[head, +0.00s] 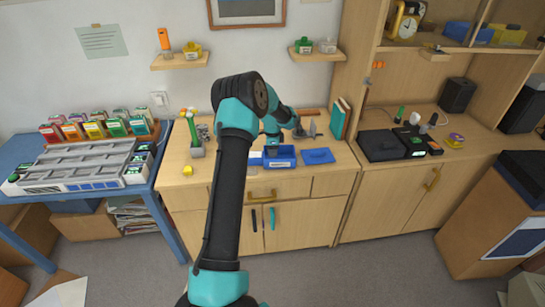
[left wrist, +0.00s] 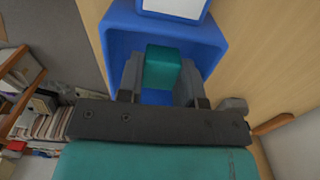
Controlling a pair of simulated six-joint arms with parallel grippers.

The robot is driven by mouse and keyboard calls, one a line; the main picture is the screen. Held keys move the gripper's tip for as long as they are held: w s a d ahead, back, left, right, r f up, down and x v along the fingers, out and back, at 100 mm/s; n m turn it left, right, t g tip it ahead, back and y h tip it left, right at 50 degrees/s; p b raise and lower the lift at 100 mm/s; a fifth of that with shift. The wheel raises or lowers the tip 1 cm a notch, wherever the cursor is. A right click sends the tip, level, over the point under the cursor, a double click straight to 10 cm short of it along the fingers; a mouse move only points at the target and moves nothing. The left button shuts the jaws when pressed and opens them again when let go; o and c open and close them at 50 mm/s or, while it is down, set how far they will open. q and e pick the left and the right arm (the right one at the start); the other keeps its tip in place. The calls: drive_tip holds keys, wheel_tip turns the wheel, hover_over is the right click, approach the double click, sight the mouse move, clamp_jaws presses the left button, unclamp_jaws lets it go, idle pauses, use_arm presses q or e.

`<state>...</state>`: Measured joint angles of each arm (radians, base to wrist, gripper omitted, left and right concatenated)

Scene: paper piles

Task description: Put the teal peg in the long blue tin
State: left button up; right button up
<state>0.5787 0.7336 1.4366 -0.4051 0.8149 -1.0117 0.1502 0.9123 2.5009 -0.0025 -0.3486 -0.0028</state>
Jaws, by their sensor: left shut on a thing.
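The blue tin (head: 281,162) stands open on the wooden cabinet top, near its front edge. My left gripper (head: 274,147) is over the tin, pointing down. In the left wrist view the gripper (left wrist: 160,82) is shut on the teal peg (left wrist: 162,66), with one grey finger on each side. The blue walls of the tin (left wrist: 118,32) surround the peg and fingertips in that view. I cannot tell whether the peg touches the tin's floor. In the head view the peg is not clearly visible behind the gripper. My right gripper is not in view.
A flat blue piece (head: 318,156) lies right of the tin. A teal book (head: 340,118) stands behind it. Black boxes (head: 382,145) sit on the right cabinet.

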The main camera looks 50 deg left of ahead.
use_arm(q)
drive_tip(key=shift+f, duration=1.8)
drive_tip(key=shift+f, duration=0.1)
drive_tip(key=o, duration=0.9)
wheel_tip(320, 180, up, 12)
drive_tip(key=shift+r, duration=0.15)
